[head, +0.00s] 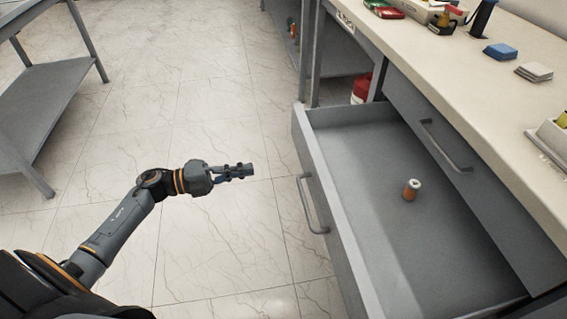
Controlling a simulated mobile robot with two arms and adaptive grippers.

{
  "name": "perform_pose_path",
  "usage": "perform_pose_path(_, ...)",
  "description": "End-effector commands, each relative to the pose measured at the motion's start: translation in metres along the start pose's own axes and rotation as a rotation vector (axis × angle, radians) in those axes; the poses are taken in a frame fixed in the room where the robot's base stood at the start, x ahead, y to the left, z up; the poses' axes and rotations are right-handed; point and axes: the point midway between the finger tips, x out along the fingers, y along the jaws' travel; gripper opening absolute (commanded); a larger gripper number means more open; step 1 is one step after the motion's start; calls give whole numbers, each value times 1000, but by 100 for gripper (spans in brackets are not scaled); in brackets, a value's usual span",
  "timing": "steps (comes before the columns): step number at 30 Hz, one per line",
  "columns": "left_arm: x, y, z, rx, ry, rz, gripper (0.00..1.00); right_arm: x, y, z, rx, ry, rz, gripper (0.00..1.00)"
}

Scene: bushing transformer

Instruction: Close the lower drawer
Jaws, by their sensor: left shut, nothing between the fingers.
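The lower drawer (340,203) is pulled far out from under the workbench at the right. Its metal handle (311,205) is on its front panel, facing left. A small orange and white spool-like item (411,190) stands inside on the drawer floor. My left gripper (248,170) is shut and empty, over the floor to the left of the drawer front and apart from the handle. My right gripper is not in view.
The upper drawer (435,130) is shut, with its own handle (446,147). The workbench top (440,62) holds tools, blue sponge-like blocks (500,51) and trays. A red container (361,88) stands behind the drawer. A grey table (45,95) is at the upper left. The tiled floor between is clear.

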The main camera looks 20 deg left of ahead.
Motion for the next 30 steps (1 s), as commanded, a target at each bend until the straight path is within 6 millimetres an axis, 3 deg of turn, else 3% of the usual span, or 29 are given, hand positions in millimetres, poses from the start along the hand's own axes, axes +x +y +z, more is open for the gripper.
perform_pose_path(7,17,-6,-8,45,50,13,0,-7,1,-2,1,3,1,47)
perform_pose_path(21,112,-5,-11,42,45,9,0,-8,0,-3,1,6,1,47)
perform_pose_path(30,139,-4,-12,41,44,12,0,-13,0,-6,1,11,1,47)
